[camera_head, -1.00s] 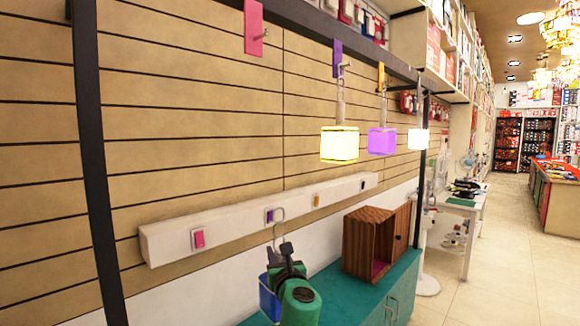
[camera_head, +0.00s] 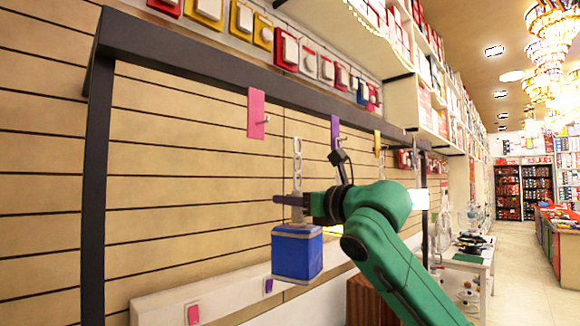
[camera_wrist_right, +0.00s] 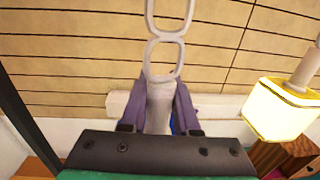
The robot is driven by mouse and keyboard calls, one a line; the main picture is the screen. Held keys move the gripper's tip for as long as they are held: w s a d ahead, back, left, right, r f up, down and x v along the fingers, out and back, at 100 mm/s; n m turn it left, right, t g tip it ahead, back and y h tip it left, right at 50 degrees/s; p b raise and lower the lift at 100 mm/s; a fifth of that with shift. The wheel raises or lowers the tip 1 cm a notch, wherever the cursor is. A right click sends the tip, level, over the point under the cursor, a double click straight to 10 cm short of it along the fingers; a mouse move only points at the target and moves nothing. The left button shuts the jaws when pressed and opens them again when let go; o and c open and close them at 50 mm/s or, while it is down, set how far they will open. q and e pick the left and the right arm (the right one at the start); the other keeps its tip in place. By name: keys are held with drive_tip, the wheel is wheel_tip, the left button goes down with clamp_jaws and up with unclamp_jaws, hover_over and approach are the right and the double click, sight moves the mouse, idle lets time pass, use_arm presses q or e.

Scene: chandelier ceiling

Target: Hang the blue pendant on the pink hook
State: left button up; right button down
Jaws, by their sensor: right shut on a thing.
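The blue pendant (camera_head: 297,255) is a blue box with a grey cap, stem and pale chain loops above it. My right gripper (camera_head: 292,200) is shut on its stem and holds it upright in the air. The pink hook (camera_head: 256,115) is a pink plate with a small peg on the black beam. The top chain loop is right of and a little below the peg in the head view, apart from it. The chain (camera_wrist_right: 166,58) rises between my fingers in the right wrist view; the blue box is mostly hidden there. My left gripper is not in view.
A purple hook (camera_head: 335,131) and a yellow hook (camera_head: 377,142) are farther along the beam (camera_head: 200,77). A lit yellow pendant (camera_wrist_right: 283,110) hangs at right in the wrist view. A black post (camera_head: 95,200) stands at left. A white ledge (camera_head: 160,305) runs below.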

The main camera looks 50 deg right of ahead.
drive_tip(key=s+a+r+n+y, duration=0.2)
drive_tip(key=s+a+r+y, duration=0.2)
drive_tip(key=s+a+r, duration=0.2)
drive_tip(key=w+p, duration=0.4)
drive_tip(key=w, duration=0.3)
drive_tip(key=shift+d+f+p, duration=0.2)
drive_tip(key=shift+p, duration=0.15)
drive_tip(key=shift+w, duration=0.15)
drive_tip(key=shift+w, duration=0.15)
idle(0.4)
drive_tip(key=shift+p, duration=0.3)
